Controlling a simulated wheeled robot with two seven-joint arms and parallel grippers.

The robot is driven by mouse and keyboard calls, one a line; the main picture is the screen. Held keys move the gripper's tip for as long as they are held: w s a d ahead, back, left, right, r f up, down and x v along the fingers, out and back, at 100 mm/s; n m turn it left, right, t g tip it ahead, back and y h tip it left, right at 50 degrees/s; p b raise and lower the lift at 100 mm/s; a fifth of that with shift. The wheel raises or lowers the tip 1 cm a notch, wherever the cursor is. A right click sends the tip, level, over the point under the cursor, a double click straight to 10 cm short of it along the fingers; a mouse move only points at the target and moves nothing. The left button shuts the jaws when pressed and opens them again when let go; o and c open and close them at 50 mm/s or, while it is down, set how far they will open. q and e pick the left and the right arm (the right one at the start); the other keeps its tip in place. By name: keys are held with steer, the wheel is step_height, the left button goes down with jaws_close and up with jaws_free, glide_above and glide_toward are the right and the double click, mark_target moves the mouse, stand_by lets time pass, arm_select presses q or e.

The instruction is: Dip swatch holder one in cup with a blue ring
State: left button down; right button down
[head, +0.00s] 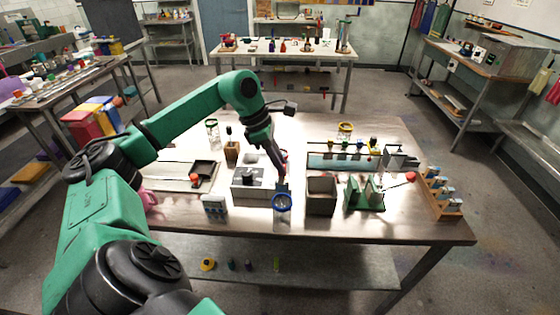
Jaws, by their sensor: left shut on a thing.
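The cup with a blue ring (282,205) stands near the front edge of the table, its blue rim facing up. My left gripper (281,178) is directly above this cup, pointing down. It is shut on a small dark-blue piece, seemingly a swatch holder (283,187), whose lower end is at the cup's rim. I cannot tell how far it reaches inside, nor read any number on it. My right gripper is not in view.
A wooden rack (440,196) is at the right edge. The table's back middle is clear.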

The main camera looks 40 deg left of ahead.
mark_target(280, 189)
arm_select(q)
step_height(280, 189, down, 3)
steer(key=shift+w+b, duration=0.15)
steer(key=shift+b, duration=0.8)
steer(key=shift+f+b, duration=0.6)
steer(key=shift+f, duration=0.1)
step_height(280, 189, down, 2)
steer(key=shift+b, duration=0.9)
step_height(280, 189, down, 4)
steer(key=b, duration=0.3)
steer(key=shift+r+p, duration=0.35)
steer(key=shift+r, duration=0.1)
steer(key=shift+f+b, duration=0.4)
steer(key=shift+f, duration=0.1)
steer(key=shift+r, duration=0.1)
stand_by(3.7)
